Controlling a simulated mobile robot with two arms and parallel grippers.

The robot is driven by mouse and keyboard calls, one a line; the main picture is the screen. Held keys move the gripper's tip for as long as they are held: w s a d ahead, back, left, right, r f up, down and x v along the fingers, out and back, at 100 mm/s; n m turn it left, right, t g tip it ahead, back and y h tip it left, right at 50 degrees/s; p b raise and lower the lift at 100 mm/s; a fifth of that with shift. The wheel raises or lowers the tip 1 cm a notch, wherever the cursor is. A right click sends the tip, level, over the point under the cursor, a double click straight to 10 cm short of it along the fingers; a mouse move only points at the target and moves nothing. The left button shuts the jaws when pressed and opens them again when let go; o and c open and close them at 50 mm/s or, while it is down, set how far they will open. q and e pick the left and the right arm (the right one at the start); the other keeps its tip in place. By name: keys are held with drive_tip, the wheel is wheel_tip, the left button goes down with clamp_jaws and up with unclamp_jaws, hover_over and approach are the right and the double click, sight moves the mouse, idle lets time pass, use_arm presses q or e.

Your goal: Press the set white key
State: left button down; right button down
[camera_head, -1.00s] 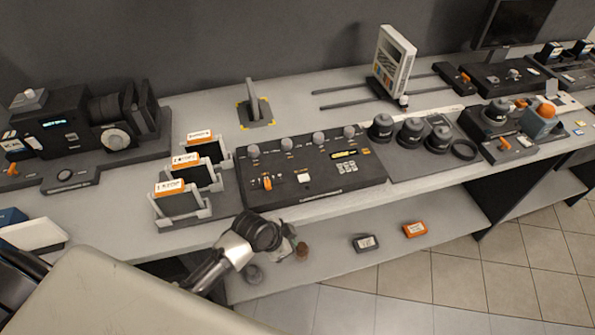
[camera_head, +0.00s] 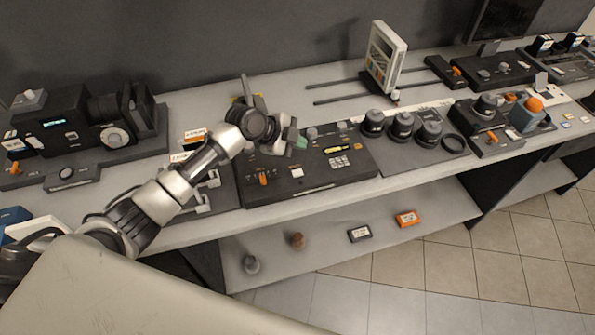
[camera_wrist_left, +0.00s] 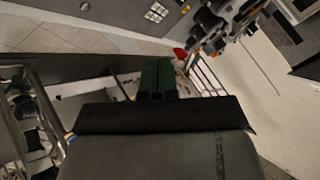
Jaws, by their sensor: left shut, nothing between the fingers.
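A white square key (camera_head: 297,172) sits on the front part of the black control panel (camera_head: 350,177). It stands to the right of an orange lever (camera_head: 263,178) and left of a small keypad (camera_head: 337,162). My left gripper (camera_head: 301,143) is over the panel's back part, behind the white key in the picture. Its green fingers are shut and empty, and they also show in the left wrist view (camera_wrist_left: 157,78). I cannot tell how high above the panel they are. My arm hides the panel's back left part. My right gripper is not in view.
Dark lens-like knobs (camera_head: 402,126) stand right of the panel. Card holders (camera_head: 208,190) at its left are partly behind my arm. A white upright device (camera_head: 383,55) stands at the back. The lower shelf (camera_head: 330,235) holds several small items.

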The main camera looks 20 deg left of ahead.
use_arm(q)
drive_tip(key=shift+f, duration=0.1)
drive_tip(key=b, duration=0.6)
hover_over(297, 174)
wheel_tip(297, 174, down, 8)
drive_tip(key=shift+w+r, duration=0.1)
drive_tip(key=shift+r, duration=0.1)
drive_tip(key=shift+f+b, duration=0.4)
drive_tip(key=shift+f, duration=0.2)
idle(1.0)
drive_tip(key=shift+f+b, duration=0.35)
drive_tip(key=shift+b, duration=0.15)
